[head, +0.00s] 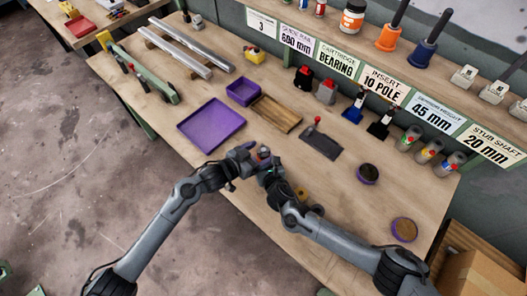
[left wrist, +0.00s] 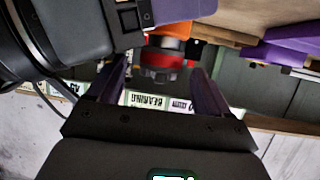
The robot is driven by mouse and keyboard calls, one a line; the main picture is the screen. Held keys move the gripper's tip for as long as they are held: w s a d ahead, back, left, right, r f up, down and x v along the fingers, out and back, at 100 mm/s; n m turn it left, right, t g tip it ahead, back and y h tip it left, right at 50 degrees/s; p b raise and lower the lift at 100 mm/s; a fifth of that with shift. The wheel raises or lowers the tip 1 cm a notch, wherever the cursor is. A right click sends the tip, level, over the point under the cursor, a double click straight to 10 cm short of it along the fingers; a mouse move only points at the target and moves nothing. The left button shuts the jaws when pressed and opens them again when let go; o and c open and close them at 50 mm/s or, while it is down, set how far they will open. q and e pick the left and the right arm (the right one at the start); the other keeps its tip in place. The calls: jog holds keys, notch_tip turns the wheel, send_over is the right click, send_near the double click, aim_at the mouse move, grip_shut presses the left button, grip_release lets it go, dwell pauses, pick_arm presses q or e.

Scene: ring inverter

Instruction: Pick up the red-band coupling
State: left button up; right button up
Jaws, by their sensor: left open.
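The red-band coupling (left wrist: 162,60), a dark grey cylinder with a red band, shows in the left wrist view between the tips of my left gripper (left wrist: 158,72). The fingers are open, with gaps on both sides of it. In the head view, my left gripper (head: 246,158) and my right gripper (head: 266,172) meet above the front of the bench. A small grey and reddish part (head: 263,153), likely the coupling, shows between them. Dark parts of my right arm crowd the top left of the wrist view. Whether my right fingers are shut on the coupling is hidden.
A dark plate with a red knob (head: 321,145) is to the right. Labelled shelves (head: 380,83) line the back.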

aim_at(260, 152)
pick_arm(q)
jog(key=shift+w+d+f, duration=0.25)
jog(key=shift+w+d, duration=0.2)
jog(key=c, duration=1.3)
jog(key=shift+r, duration=5.1)
pick_arm(e)
jog(key=shift+f, duration=0.1)
jog(key=o, duration=1.4)
jog(key=shift+o, duration=0.2)
jog(key=shift+s, duration=0.15)
